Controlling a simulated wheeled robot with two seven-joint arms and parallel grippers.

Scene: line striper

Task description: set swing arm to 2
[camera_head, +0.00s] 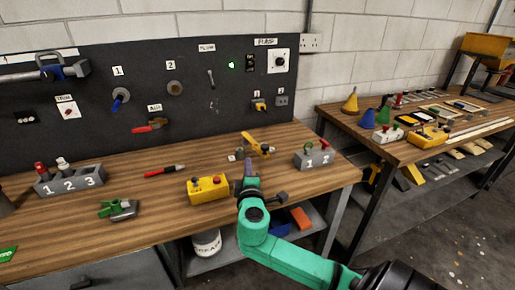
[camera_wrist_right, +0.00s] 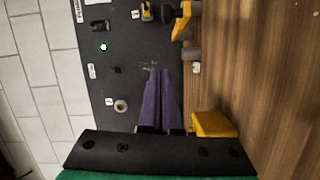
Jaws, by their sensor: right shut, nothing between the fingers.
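The yellow swing arm (camera_head: 256,145) stands on the wooden bench near the black panel, with small grey blocks and white tags beside it. It also shows at the top of the right wrist view (camera_wrist_right: 181,24), partly cut off. The numbers on its tags are too small to read, so I cannot tell which position it points to. My right gripper (camera_head: 249,164) is just in front of the swing arm in the head view. In the right wrist view its purple fingers (camera_wrist_right: 156,74) are together and empty, apart from the swing arm. My left gripper is not in view.
A yellow box with buttons (camera_head: 208,187) sits left of my right gripper. A grey block marked 1 and 2 (camera_head: 313,159) stands to the right. The black panel (camera_head: 210,110) with switches and plugs rises behind. The bench's left middle holds a screwdriver (camera_head: 164,171).

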